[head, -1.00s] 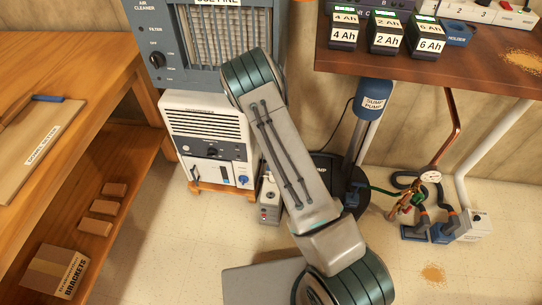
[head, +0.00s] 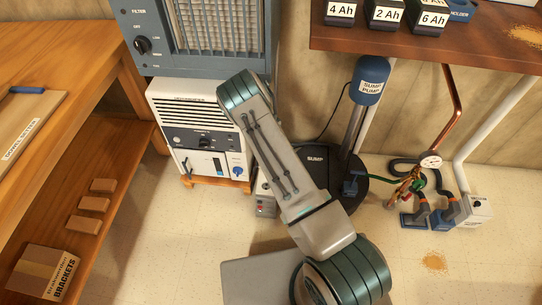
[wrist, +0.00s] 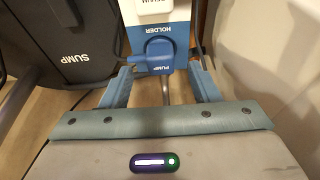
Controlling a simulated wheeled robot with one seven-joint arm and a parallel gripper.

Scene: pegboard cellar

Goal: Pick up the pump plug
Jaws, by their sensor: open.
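The blue pump plug (wrist: 157,52), labelled PUMP, sits at the near end of a blue and white holder (wrist: 158,12) in the wrist view. The label reads upside down there. My gripper (wrist: 161,72) is open, with one blue finger on each side of the plug and a visible gap at each side. The plug lies between or just beyond the fingertips; how deep it is between them I cannot tell. In the head view my arm hides the gripper and the plug.
The black sump lid (head: 318,160) lies right of my arm, with the sump pump (head: 371,82) on its column above. A grey box (head: 264,203) stands beside my arm. A workbench (head: 480,45) overhangs the back right. Hoses and a gauge (head: 430,160) stand at right.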

